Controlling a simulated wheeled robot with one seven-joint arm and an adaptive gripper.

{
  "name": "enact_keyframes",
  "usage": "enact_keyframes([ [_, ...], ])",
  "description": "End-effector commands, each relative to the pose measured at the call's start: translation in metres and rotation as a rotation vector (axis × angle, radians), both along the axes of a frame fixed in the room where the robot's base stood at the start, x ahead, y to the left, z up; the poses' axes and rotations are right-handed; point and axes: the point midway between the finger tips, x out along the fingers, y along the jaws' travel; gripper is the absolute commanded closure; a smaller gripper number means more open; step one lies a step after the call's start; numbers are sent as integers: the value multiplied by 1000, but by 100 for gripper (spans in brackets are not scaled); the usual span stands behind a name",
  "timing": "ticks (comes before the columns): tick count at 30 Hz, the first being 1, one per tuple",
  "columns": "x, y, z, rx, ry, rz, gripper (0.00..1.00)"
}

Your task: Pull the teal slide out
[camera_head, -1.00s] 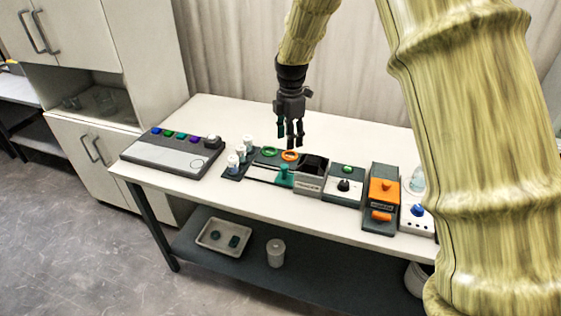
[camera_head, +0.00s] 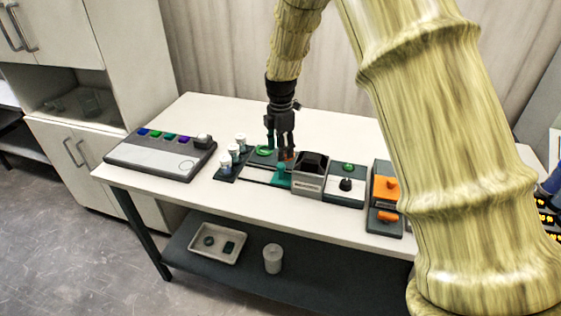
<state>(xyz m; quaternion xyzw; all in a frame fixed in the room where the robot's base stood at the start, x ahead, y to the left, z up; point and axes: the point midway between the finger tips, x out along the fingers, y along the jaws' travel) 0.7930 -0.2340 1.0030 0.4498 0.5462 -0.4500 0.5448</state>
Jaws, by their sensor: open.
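The teal slide (camera_head: 282,177) is a small teal block with a knob. It sits at the front right end of a flat dark and white unit, against the left side of a grey box. My gripper (camera_head: 280,150) points down over the back of this unit, behind the teal slide and near the green ring (camera_head: 265,151). Its fingers are apart and hold nothing that I can see. They hide most of the orange ring. I cannot tell whether the fingertips touch the unit.
A grey box with a dark opening (camera_head: 309,184) stands right of the slide. Beyond it are a panel with a black knob (camera_head: 346,184) and an orange unit (camera_head: 385,186). White-capped vials (camera_head: 234,152) stand left. A button panel (camera_head: 163,158) lies farther left. The back table is clear.

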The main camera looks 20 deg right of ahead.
Motion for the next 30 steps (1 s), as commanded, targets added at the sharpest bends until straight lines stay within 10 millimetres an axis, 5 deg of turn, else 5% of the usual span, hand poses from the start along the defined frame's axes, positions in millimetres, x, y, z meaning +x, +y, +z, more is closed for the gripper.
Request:
enact_keyframes([
  [13,0,0,-55,0,1,1,53],
  [27,0,0,-64,0,-1,0,53],
  [30,0,0,-64,0,-1,0,71],
])
